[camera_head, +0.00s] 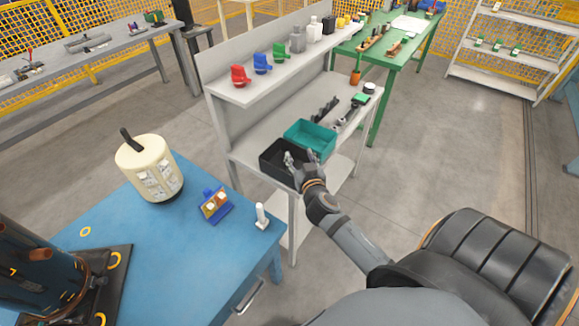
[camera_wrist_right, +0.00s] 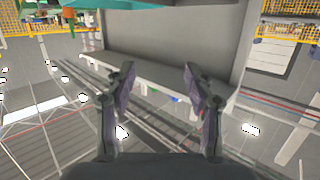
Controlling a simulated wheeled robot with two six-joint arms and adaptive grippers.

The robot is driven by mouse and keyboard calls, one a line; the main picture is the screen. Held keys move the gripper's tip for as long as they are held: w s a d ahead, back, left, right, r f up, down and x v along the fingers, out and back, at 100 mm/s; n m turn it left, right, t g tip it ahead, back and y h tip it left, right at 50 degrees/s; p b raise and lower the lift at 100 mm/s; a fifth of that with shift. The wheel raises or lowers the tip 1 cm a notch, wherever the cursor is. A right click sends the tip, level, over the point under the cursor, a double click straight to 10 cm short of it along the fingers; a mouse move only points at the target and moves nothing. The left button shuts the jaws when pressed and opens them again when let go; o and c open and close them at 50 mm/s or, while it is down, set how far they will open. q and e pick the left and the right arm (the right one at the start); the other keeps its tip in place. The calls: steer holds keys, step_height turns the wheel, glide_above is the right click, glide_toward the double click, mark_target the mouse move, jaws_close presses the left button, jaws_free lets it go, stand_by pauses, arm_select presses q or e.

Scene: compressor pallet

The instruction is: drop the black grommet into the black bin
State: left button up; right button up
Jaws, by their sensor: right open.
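The black bin (camera_head: 270,168) stands on the lower shelf of the grey rack, directly beside the teal bin. My right gripper (camera_head: 299,157) is at the bin's right front side, its fingers over or beside the rim; I cannot tell which exactly. In the right wrist view the two fingers (camera_wrist_right: 159,70) stand apart with nothing between them. I cannot make out the black grommet in either view; the bin's dark inside is partly hidden by the gripper. My left gripper is not in view.
The teal bin (camera_head: 312,137) touches the black bin's far side. The rack's upper shelf (camera_head: 258,88) holds red, blue and green parts. The blue table (camera_head: 170,240) in front carries a cream canister (camera_head: 149,170), a small blue fixture (camera_head: 215,206) and a white peg (camera_head: 262,217).

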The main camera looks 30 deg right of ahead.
steer(key=shift+v, duration=1.65)
